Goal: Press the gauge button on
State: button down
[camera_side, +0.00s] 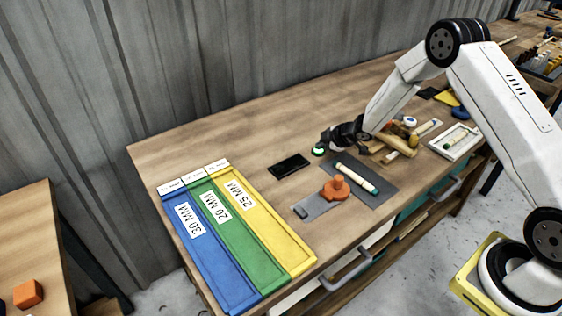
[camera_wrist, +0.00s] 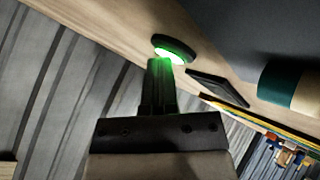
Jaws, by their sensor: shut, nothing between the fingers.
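The button (camera_side: 319,151) is a small round black-rimmed piece on the wooden bench, and its face glows green. In the wrist view the glowing button (camera_wrist: 173,46) is right at my fingertips. My gripper (camera_wrist: 161,64) is shut and empty, its tips at the green face; whether they touch it I cannot tell exactly. In the side view my gripper (camera_side: 329,143) reaches down to the button from the right. A flat black device (camera_side: 289,165) lies to the left of the button, with a dark screen; it also shows in the wrist view (camera_wrist: 217,88).
An orange piece (camera_side: 335,189) sits on a grey plate. Blue (camera_side: 200,252), green and yellow trays fill the left bench end.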

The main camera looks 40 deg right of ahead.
aim_at(321, 151)
jog(key=shift+s, duration=0.1)
jog(key=shift+r, duration=0.45)
jog(key=shift+r, duration=2.9)
